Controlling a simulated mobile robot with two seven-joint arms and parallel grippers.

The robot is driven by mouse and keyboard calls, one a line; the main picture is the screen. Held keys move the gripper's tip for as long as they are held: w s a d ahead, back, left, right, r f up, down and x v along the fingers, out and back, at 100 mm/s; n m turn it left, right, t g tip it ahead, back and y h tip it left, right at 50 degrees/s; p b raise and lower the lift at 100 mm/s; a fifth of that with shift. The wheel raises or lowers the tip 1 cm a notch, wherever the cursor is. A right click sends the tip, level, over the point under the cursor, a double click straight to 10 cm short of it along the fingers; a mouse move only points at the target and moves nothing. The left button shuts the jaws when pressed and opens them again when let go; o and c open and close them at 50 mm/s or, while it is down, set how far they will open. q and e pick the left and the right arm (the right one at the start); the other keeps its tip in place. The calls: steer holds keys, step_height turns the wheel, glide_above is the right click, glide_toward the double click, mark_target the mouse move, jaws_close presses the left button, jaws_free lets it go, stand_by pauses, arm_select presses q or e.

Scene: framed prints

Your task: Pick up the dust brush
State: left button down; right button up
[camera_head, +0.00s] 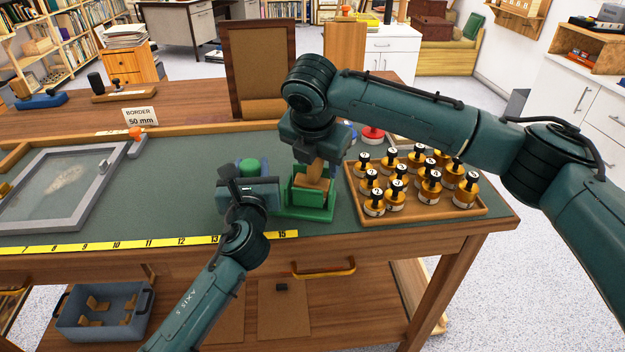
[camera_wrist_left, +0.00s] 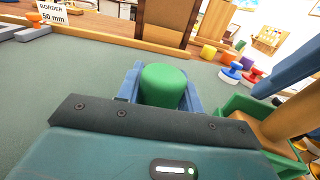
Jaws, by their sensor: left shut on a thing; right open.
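The dust brush (camera_head: 314,172) has a pale wooden handle and stands upright in a green holder (camera_head: 310,212) on the bench mat. My right gripper (camera_head: 314,150) is directly above it, open, with its fingers pointing down around the handle's top; contact is unclear. My left gripper (camera_head: 249,180) is shut on a green cylinder (camera_head: 248,167), just left of the holder. In the left wrist view the green cylinder (camera_wrist_left: 163,86) sits between the blue fingers. The brush handle (camera_wrist_left: 290,118) and green holder (camera_wrist_left: 240,112) show at right there. The bristles are hidden.
A wooden tray (camera_head: 440,213) of several amber bottles stands close right of the holder. A grey frame (camera_head: 85,205) lies at left. A yellow ruler strip (camera_head: 150,243) runs along the front edge. An upright brown framed board (camera_head: 262,70) stands behind.

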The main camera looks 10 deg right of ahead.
arm_select(q)
steer(key=shift+r, duration=0.1)
arm_select(e)
steer(key=shift+f, duration=0.1)
steer(key=shift+c, duration=0.3)
jaws_close()
step_height(320, 180, up, 10)
steer(key=shift+r, duration=0.1)
stand_by(0.5)
arm_select(q)
steer(key=c, duration=0.8)
jaws_free()
steer(key=shift+c, duration=0.2)
